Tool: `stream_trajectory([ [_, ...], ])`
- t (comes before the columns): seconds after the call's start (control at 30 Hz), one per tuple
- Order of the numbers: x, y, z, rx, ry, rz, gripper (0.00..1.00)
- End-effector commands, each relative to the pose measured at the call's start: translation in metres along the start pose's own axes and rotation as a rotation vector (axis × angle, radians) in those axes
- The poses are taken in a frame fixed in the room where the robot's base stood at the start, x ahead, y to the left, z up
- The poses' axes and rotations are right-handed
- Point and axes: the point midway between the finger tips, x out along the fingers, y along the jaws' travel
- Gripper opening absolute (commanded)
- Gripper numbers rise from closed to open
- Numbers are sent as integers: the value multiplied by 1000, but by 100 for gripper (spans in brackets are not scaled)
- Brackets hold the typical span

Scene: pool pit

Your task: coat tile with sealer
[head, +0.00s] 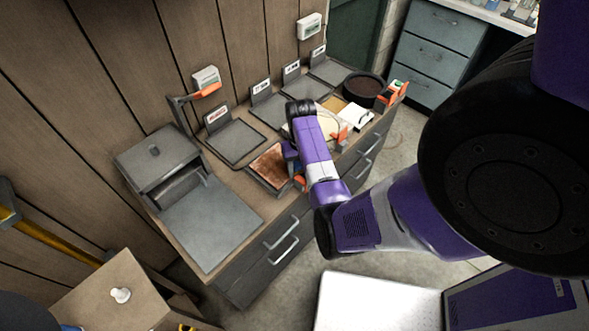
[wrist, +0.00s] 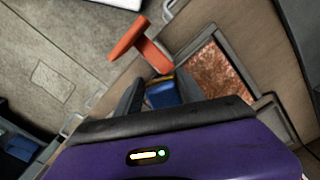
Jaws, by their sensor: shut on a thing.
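The tile (head: 271,163) is a mottled reddish-brown slab in a grey-framed tray near the bench's front edge. In the wrist view the tile (wrist: 214,72) lies right of my gripper (wrist: 160,88). My gripper's dark fingers are shut on a blue block-like tool (wrist: 162,94) with a yellowish band. An orange T-shaped piece (wrist: 140,46) extends just beyond the blue part; I cannot tell whether they are one piece. In the head view my arm hides most of the gripper, with an orange bit (head: 299,181) showing beside the tile's tray. The tool appears beside the tile, not over it.
Several grey plates with labelled uprights, such as this one (head: 235,142), line the wall side of the bench. A grey lidded box (head: 157,153) stands left. A dark round tub (head: 363,88) and an orange holder (head: 396,92) are at the far end. Drawer handles (head: 281,234) project in front.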

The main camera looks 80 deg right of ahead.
Motion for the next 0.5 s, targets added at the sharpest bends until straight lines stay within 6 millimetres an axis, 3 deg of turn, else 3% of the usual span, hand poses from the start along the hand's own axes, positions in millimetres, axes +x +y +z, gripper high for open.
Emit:
stream_trajectory([
  [0.03,5,8,6,8,-22,7,0],
  [0.17,4,11,4,4,-22,7,0],
  [0.5,3,-3,-17,0,-12,4,0],
])
